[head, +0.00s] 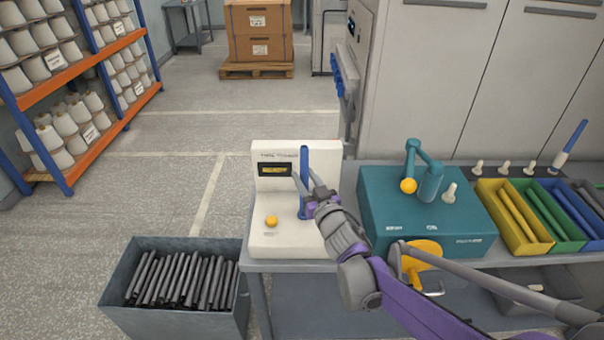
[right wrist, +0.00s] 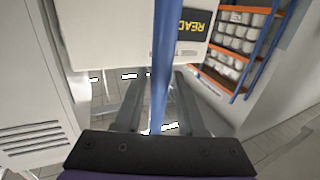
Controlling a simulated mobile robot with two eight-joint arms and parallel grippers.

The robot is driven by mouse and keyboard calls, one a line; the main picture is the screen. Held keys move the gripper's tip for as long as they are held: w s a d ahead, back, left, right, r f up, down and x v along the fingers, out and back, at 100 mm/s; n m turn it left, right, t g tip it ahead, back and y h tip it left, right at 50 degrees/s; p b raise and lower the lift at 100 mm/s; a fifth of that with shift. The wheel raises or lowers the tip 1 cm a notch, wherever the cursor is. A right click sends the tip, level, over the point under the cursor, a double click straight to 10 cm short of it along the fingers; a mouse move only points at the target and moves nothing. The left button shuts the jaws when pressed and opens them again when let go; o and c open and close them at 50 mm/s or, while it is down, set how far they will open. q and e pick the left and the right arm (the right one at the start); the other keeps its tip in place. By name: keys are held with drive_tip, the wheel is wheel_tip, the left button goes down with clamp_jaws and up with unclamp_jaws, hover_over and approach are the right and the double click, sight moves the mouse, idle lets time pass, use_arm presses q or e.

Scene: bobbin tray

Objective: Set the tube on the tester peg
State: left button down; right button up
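The white tester (head: 270,205) stands at the left end of the bench, with a lit yellow display and a yellow button (head: 271,221). A blue tube (head: 305,160) stands upright at the tester's right side, its lower end at the tester's base. The peg itself is hidden. My right gripper (head: 303,178) is around the tube, with one finger on each side. In the right wrist view the tube (right wrist: 163,60) runs between the fingers, with gaps beside it, so the gripper looks open. My left gripper is not in view.
A teal machine (head: 415,225) with a bent arm and yellow ball stands right of the tester. Further right are colored trays (head: 515,240) of tubes, white pegs (head: 504,167) and a slanted blue tube (head: 570,143). A grey bin (head: 175,255) of dark tubes stands at left.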

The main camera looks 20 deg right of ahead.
drive_tip(key=s, duration=0.7)
drive_tip(key=shift+s+d, duration=0.2)
drive_tip(key=shift+d, duration=0.15)
idle(0.5)
drive_tip(key=s+d+f+m+g+h+p, duration=0.1)
drive_tip(key=s+d+m+g+h+p, duration=0.3)
drive_tip(key=s, duration=0.4)
drive_tip(key=s+a+f+n+g+p, duration=0.1)
drive_tip(key=s+f+g, duration=0.1)
drive_tip(key=s, duration=0.4)
drive_tip(key=s+a+f+n+g+y+p, duration=0.1)
drive_tip(key=s+a+f+g, duration=0.1)
drive_tip(key=s, duration=0.4)
drive_tip(key=s+a+f+g+y+p, duration=0.1)
drive_tip(key=s+a+f+g, duration=0.1)
drive_tip(key=s, duration=0.4)
drive_tip(key=f+g, duration=0.1)
drive_tip(key=g, duration=0.1)
drive_tip(key=shift+a+n+g, duration=0.25)
drive_tip(key=shift+n+g, duration=0.05)
drive_tip(key=shift+n, duration=0.1)
drive_tip(key=shift+w, duration=0.1)
